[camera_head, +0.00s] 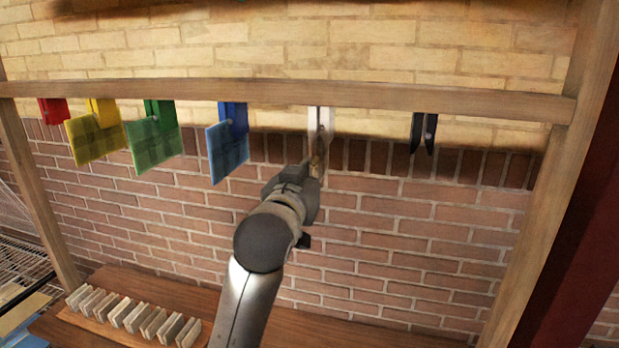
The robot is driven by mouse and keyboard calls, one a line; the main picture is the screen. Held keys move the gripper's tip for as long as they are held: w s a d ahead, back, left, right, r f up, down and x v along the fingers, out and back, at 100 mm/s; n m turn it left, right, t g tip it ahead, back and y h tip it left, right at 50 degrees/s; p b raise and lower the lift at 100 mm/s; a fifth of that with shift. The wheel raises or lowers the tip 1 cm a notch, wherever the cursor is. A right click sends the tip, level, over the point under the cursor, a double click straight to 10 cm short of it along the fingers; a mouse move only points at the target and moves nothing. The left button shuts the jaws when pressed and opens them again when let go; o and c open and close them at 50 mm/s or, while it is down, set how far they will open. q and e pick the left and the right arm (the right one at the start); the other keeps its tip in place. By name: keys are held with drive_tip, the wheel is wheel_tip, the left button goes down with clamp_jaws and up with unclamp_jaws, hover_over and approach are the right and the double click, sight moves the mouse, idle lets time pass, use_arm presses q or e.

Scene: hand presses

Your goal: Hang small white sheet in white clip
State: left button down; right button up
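The white clip (326,118) hangs under the wooden bar, between the blue clip and the black clip. My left gripper (316,168) is right below the white clip, its fingers pointing up at it. I see the gripper from behind, so its wrist and arm hide most of the fingers. I cannot tell whether it is open or shut, or whether it touches the clip. No small white sheet can be made out in the clip or the gripper. My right gripper is not in view.
Yellow (95,141), green (154,146) and blue (228,151) checked sheets hang left of the white clip. A red clip (53,111) and an empty black clip (423,133) also hang from the bar (450,101). Several pale slabs (133,316) stand on the wooden shelf below.

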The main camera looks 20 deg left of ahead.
use_arm(q)
drive_tip(key=shift+r, duration=0.75)
drive_tip(key=shift+r, duration=0.1)
drive_tip(key=c, duration=1.6)
unclamp_jaws()
drive_tip(key=shift+o, duration=0.2)
drive_tip(key=shift+o, duration=1.2)
drive_tip(key=s, duration=0.7)
